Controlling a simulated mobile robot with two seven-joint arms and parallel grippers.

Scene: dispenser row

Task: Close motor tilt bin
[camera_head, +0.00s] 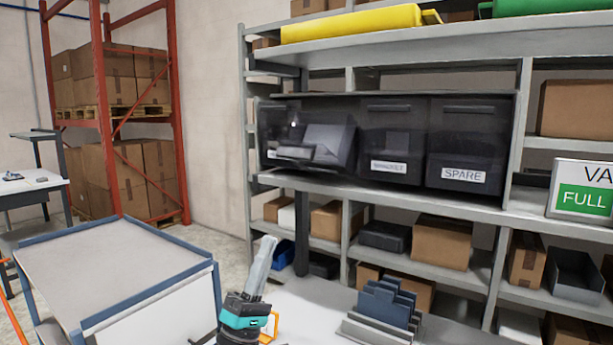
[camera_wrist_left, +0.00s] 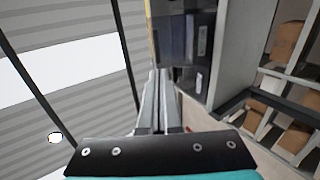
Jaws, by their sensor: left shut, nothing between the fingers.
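A row of dark see-through tilt bins stands on the middle shelf in the head view. The leftmost bin (camera_head: 315,135) is tilted out at its top, and its label is too blurred to read. The middle bin (camera_head: 388,140) and the bin marked SPARE (camera_head: 465,145) look shut. My left gripper (camera_head: 267,243) is shut and empty, pointing up, below and in front of the leftmost bin, apart from it. In the left wrist view its fingers (camera_wrist_left: 158,75) point toward the dark bin fronts (camera_wrist_left: 182,35). My right gripper is not in view.
The grey shelf rack (camera_head: 420,205) holds cartons and small bins below, and yellow (camera_head: 350,22) and green items on top. A sign with FULL (camera_head: 585,200) stands at the right. A blue-edged cart (camera_head: 105,265) is at the left, and a blue-grey stepped object (camera_head: 385,305) in front.

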